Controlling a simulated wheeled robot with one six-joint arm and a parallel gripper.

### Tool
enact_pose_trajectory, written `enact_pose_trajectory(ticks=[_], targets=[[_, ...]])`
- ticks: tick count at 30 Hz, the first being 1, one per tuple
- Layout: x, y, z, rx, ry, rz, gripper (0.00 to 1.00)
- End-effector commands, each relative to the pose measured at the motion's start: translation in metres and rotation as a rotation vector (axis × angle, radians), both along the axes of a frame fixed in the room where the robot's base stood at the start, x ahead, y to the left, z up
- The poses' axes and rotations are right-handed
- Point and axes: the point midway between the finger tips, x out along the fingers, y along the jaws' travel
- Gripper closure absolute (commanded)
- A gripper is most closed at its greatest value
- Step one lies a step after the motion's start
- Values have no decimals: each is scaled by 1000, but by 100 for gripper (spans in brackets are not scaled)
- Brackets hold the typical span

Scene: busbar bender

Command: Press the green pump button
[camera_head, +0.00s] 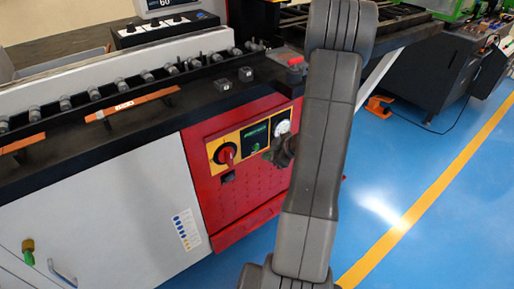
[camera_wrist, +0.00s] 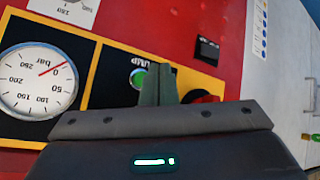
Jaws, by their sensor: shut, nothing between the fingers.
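The green pump button (camera_wrist: 137,78) shows in the wrist view, set in a black plate under a white "PUMP" label. My gripper (camera_wrist: 159,70) partly covers it and the label. The fingers are together with nothing between them, and their tips are right beside or over the button. I cannot tell whether they touch it. In the head view my gripper (camera_head: 277,153) is at the right part of the yellow-framed panel (camera_head: 236,131) on the red cabinet, and my arm hides some of that area.
A white pressure gauge (camera_wrist: 40,80) is left of the button in the wrist view. A red rotary knob (camera_wrist: 205,98) is to its right, partly behind my gripper. In the head view a red button (camera_head: 295,62) stands on the black bench top. Blue floor is open at right.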

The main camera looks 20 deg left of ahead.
Motion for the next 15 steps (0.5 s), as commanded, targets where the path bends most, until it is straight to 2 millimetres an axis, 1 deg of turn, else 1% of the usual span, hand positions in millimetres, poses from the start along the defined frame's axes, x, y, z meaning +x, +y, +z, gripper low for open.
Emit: enact_pose_trajectory(ticks=[1, 7, 10, 15], targets=[[-4, -5, 1, 1, 1, -3, 100], [-15, -20, 1, 1, 1, -1, 100], [-18, -24, 1, 0, 1, -1, 100], [-20, -25, 0, 0, 0, 0, 100]])
